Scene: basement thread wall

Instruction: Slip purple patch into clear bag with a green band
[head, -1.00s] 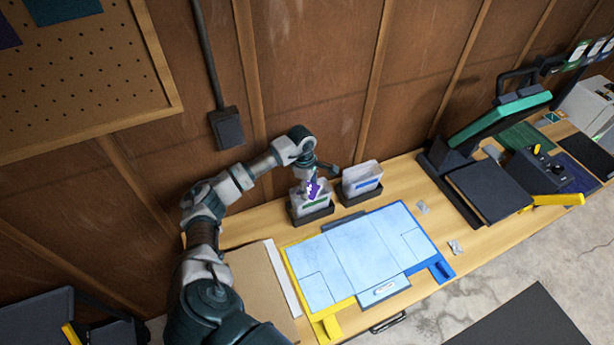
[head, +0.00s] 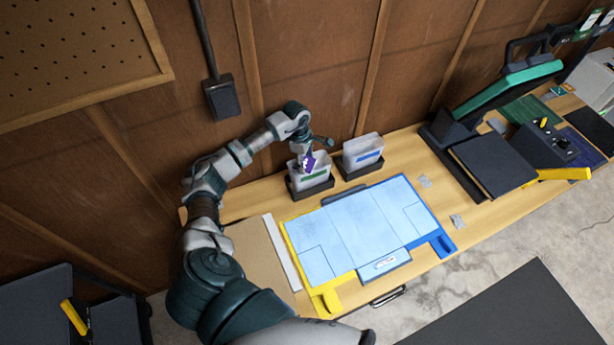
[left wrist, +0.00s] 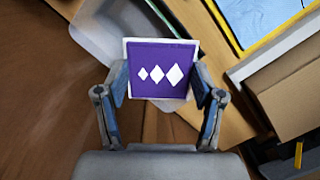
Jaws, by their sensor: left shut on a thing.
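The purple patch (left wrist: 160,72) has a white edge and a row of three white diamonds; it also shows small in the head view (head: 308,163). My left gripper (left wrist: 160,88) is shut on it, with a finger at each side. The clear bag with a green band (head: 314,177) stands upright in a black holder near the wall. The patch is at the bag's upper part in the head view; I cannot tell whether it is inside or in front. A pale bag wall shows behind the patch in the left wrist view (left wrist: 92,30). My right gripper is not in view.
A similar bag with a blue band (head: 366,159) stands in its own black holder just right. A light blue board with yellow and blue edges (head: 350,235) lies in front. A heat press (head: 495,165) stands at the right. A cardboard piece (head: 255,250) lies left.

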